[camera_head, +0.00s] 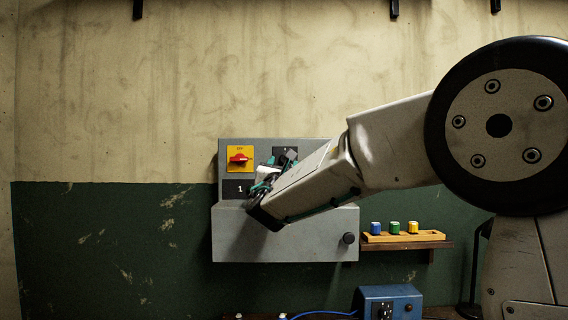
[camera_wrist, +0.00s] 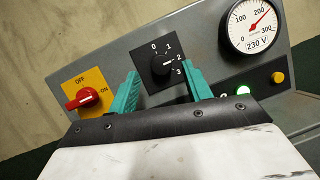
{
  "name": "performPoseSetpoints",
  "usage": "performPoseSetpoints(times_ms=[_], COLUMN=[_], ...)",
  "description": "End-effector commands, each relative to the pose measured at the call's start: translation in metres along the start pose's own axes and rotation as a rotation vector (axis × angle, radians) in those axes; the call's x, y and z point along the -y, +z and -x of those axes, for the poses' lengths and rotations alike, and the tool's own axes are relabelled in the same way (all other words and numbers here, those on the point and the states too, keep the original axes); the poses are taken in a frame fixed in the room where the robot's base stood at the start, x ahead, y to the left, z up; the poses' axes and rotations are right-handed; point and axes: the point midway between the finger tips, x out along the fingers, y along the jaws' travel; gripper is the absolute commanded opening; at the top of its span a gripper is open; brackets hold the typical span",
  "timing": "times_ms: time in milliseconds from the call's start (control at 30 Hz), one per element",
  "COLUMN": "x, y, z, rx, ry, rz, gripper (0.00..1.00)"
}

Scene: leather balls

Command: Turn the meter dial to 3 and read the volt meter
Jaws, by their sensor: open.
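The meter dial (camera_wrist: 161,65) is a black knob on a black plate marked 0, 1, 2, 3; its white mark points towards 2. The volt meter (camera_wrist: 256,28) is a round white gauge, labelled 230 V; its red needle stands between 200 and 300. My gripper (camera_wrist: 161,71) is open, with one teal finger on each side of the dial plate and the knob between them, apart from both. In the head view my gripper (camera_head: 270,176) is in front of the grey panel (camera_head: 300,246), and my arm hides the volt meter.
A red switch (camera_wrist: 84,97) on a yellow plate points to ON. A shelf (camera_head: 408,245) with small coloured pieces and a blue box (camera_head: 388,300) stand right of and below the panel.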

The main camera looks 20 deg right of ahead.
Motion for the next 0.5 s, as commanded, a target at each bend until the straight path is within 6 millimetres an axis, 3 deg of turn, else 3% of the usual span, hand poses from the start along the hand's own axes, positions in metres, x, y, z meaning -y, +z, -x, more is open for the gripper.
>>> performPoseSetpoints(times_ms=[200,500], x=[0.000,0.000], y=[0.000,0.000], z=[-0.022,-0.024], rx=[0.000,-0.001], ry=[-0.001,-0.001], rz=[-0.001,-0.001], gripper=[0.49,0.49])
